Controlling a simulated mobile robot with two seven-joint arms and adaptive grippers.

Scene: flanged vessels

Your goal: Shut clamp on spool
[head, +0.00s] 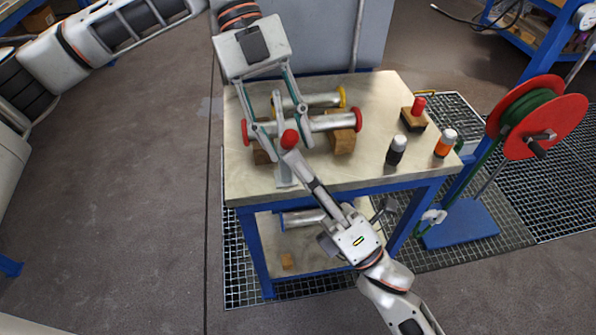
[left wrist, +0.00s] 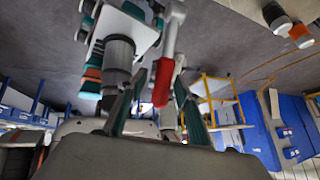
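The spool looks to be the metal pipe (head: 325,123) with red ends, lying across wooden blocks on the table. My left gripper (head: 277,138) is above it, pointing down, with its fingers spread. A red grip (head: 290,138) shows between those fingers, and in the left wrist view (left wrist: 163,82); I see no finger closed on it. A pale bar (head: 318,185) runs from the grip towards my right gripper (head: 343,217). Whether this bar belongs to the clamp, and whether the right fingers hold it, I cannot tell. The clamp's jaw is not clearly visible.
A second pipe with a yellow end (head: 341,97) lies behind. A red-topped wooden block (head: 414,120), a black-bodied bottle (head: 396,151) and an orange bottle (head: 445,144) stand on the right. A red hose reel (head: 545,115) is beside the table (head: 378,90). The table's back right is clear.

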